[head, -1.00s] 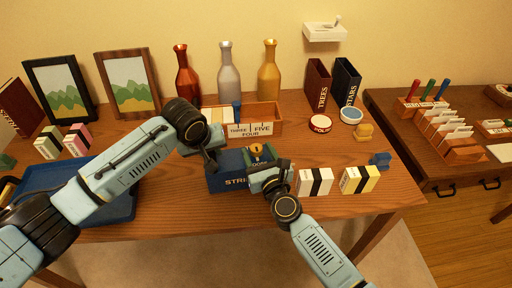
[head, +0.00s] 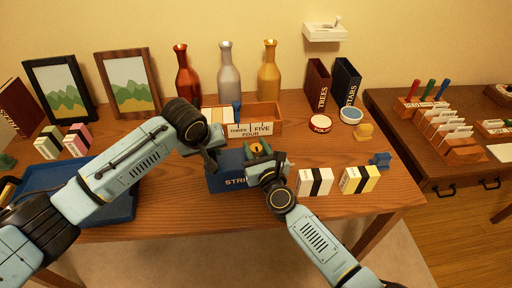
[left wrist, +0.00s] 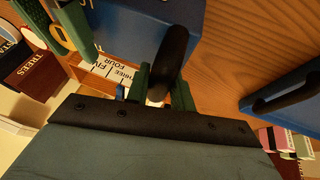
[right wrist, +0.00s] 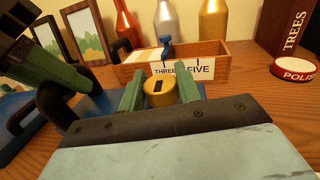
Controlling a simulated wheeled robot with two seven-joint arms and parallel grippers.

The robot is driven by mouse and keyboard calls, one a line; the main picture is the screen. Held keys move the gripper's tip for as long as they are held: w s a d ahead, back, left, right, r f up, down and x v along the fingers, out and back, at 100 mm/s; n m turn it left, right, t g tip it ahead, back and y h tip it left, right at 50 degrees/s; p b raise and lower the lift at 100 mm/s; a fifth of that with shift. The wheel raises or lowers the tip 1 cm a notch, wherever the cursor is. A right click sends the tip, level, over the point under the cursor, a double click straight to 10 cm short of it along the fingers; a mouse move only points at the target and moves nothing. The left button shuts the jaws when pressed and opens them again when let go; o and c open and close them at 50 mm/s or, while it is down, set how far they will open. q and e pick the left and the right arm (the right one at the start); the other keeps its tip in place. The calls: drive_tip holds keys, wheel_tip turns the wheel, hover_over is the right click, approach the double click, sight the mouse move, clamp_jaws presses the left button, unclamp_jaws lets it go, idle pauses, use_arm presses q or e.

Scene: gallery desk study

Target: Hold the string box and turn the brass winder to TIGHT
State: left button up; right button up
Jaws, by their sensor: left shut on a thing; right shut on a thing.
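The blue string box (head: 228,183) stands on the desk, its front lettering partly hidden by my right arm. My left gripper (head: 212,160) is at the box's left end. In the left wrist view, my left gripper (left wrist: 160,92) is shut on a dark curved handle (left wrist: 172,60) of the blue box. The brass winder (right wrist: 160,91) sits on top of the box, with a dark slot in its face. My right gripper (right wrist: 161,88) is shut on the winder, a green finger on each side. The TIGHT mark cannot be made out.
A wooden card tray (head: 262,118) stands just behind the box. White and yellow card boxes (head: 314,182) stand close on the right. A blue tray (head: 110,207) lies under my left arm. Three bottles (head: 227,72) stand at the back.

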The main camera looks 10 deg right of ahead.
drive_tip(key=shift+h, duration=0.3)
drive_tip(key=m+h, duration=0.2)
drive_tip(key=h, duration=0.1)
drive_tip(key=shift+m, duration=0.4)
drive_tip(key=shift+m+h, duration=1.5)
drive_tip(key=shift+h, duration=1.2)
drive_tip(key=shift+m+h, duration=0.3)
drive_tip(key=o, duration=1)
drive_tip(key=shift+c, duration=0.2)
drive_tip(key=shift+d, duration=0.1)
